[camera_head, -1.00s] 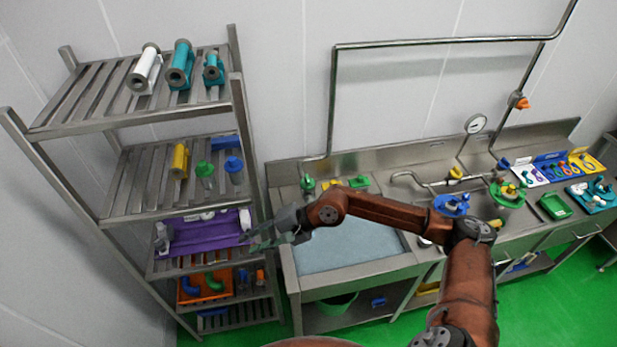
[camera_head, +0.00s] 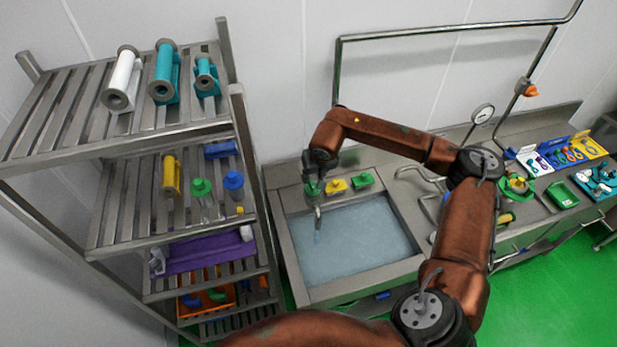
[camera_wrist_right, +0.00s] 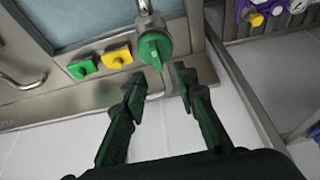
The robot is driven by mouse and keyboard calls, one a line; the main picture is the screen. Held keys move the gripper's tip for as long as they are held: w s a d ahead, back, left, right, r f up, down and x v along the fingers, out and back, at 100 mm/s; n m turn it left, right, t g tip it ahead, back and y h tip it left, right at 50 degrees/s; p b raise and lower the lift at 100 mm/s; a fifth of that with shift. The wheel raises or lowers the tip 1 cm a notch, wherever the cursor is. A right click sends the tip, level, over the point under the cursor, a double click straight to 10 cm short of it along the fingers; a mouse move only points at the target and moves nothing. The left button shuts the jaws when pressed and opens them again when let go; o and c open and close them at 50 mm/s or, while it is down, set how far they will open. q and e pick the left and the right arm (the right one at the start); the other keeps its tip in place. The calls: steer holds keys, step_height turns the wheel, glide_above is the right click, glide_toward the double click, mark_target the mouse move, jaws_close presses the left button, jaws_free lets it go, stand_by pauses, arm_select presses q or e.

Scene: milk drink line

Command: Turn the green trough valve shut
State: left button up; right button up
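The green trough valve (camera_head: 312,188) sits at the back left corner of the trough (camera_head: 352,245), by the spout. In the right wrist view its round green body and narrow handle (camera_wrist_right: 155,48) are in plain sight. My right gripper (camera_wrist_right: 160,80) is open, its two dark fingers apart. The handle's tip lies near the gap between the fingertips; I cannot tell whether they touch it. In the head view the right gripper (camera_head: 319,164) is over the valve and partly covers it. My left gripper is not in view.
A yellow block (camera_head: 336,186) and another green block (camera_head: 363,180) sit beside the valve on the trough's back ledge. A slatted shelf rack (camera_head: 190,132) stands at the left. A purple device (camera_wrist_right: 268,12) shows on the rack in the right wrist view.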

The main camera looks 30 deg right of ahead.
mark_target(312, 184)
steer(key=x, duration=0.2)
steer(key=p+x, duration=0.1)
steer(key=x, duration=0.2)
steer(key=shift+s+d+f, duration=0.1)
steer(key=shift+s+d, duration=0.1)
steer(key=shift+s, duration=0.05)
steer(key=shift+x, duration=0.8)
steer(key=shift+a, duration=0.1)
jaws_close()
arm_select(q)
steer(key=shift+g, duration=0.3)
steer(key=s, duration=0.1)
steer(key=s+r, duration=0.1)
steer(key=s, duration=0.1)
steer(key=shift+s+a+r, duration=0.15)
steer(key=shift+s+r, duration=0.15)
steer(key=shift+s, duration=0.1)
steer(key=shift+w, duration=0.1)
